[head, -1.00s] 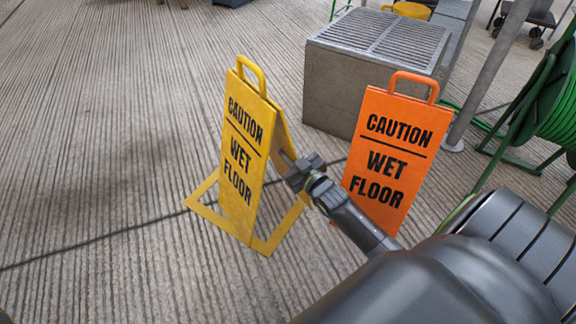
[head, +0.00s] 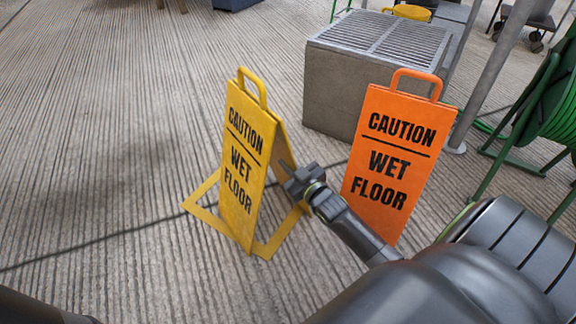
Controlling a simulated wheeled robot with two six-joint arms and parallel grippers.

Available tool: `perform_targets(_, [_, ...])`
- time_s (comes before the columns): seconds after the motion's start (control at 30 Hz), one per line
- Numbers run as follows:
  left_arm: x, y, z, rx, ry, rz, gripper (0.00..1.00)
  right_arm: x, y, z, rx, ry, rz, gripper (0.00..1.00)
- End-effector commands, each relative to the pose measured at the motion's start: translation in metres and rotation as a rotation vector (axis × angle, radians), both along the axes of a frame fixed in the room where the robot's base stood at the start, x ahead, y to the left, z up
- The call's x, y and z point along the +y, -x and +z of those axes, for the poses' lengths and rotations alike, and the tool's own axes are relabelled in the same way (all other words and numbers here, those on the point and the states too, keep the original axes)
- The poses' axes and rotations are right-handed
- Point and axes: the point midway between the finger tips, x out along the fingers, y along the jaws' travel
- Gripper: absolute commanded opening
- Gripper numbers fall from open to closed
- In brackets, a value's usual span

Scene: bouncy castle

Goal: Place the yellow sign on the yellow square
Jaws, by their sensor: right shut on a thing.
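The yellow caution sign (head: 243,160) stands in the middle of the head view, slightly tilted. The yellow square (head: 205,215) is an outline on the floor around and under the sign's lower part. Whether the sign's feet touch the floor inside it I cannot tell. My right gripper (head: 290,178) is shut on the right rear edge of the yellow sign; its fingertips are partly hidden by the sign. My left gripper is out of view; only a dark part of mine shows at the bottom left.
An orange caution sign (head: 393,165) stands just right of my right gripper, close behind my forearm. A concrete block with a grate top (head: 345,90) is behind it. A green hose reel (head: 545,110) stands at the right. The floor at left is clear.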

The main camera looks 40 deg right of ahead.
Motion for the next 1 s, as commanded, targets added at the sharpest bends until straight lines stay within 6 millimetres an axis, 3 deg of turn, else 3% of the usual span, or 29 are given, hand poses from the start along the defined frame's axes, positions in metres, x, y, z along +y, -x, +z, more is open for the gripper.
perform_targets(0.33, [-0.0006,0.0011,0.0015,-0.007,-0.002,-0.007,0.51,0.0008,-0.001,0.0004,-0.008,-0.002,0.002,0.0])
perform_targets(0.37, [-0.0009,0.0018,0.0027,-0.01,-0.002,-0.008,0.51,0.0001,-0.0001,-0.0019,0.0,0.0,0.0,0.11])
perform_targets(0.5, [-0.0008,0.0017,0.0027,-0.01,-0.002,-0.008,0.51,0.0,-0.0001,-0.0016,0.0,0.0,0.0,0.29])
perform_targets(0.93, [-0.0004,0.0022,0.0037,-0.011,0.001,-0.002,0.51,-0.0002,0.0017,0.0009,0.001,0.0,0.0,0.29])
perform_targets(1.0, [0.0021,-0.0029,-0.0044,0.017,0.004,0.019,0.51,-0.0001,0.0055,0.0011,0.002,0.0,0.0,0.29])
